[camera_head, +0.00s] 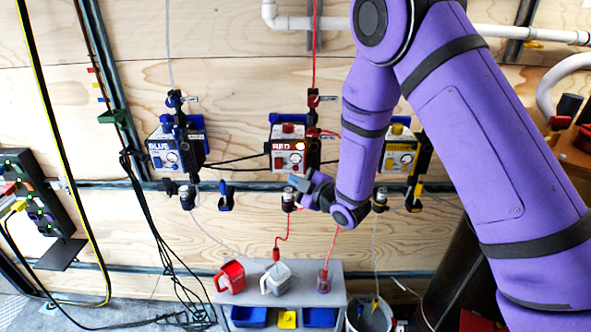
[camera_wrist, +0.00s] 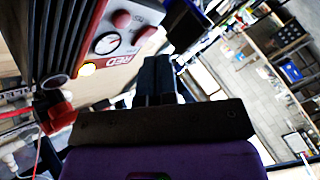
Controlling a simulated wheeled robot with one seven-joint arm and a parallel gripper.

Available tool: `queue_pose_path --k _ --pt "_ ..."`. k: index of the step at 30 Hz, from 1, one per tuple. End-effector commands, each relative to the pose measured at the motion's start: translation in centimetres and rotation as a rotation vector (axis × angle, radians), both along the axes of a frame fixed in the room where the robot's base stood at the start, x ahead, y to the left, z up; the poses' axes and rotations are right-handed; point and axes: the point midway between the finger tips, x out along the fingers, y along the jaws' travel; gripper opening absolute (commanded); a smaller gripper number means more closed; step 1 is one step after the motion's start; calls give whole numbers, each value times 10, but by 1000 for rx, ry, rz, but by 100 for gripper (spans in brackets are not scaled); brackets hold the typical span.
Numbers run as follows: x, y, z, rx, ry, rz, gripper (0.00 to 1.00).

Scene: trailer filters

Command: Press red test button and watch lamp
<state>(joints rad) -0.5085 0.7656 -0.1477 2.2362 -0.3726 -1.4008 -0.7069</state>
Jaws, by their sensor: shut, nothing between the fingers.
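The red unit (camera_head: 288,146) is a white-fronted box with a red label strip, mounted on the plywood wall. In the wrist view its front (camera_wrist: 112,45) shows a dial, two round red buttons (camera_wrist: 121,19) (camera_wrist: 145,34) and the RED label. Small lettering by the buttons is too blurred to read surely. My gripper (camera_head: 296,184) is shut and empty, just below the red unit. Its dark fingers (camera_wrist: 155,75) appear apart from the buttons.
A blue unit (camera_head: 179,146) and a yellow unit (camera_head: 400,155) flank the red one. Below, a grey stand (camera_head: 230,287) bears a red jug (camera_head: 230,276) and a grey jug (camera_head: 276,278). Red hoses and black cables hang nearby. A bucket (camera_head: 368,316) stands at its right.

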Motion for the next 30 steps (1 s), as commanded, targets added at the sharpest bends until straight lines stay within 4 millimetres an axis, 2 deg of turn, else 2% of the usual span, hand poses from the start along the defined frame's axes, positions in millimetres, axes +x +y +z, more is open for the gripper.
queue_pose_path --k 10,30 --pt "-26 1 0 0 1 1 0" --pt "-26 0 1 0 1 -2 0"
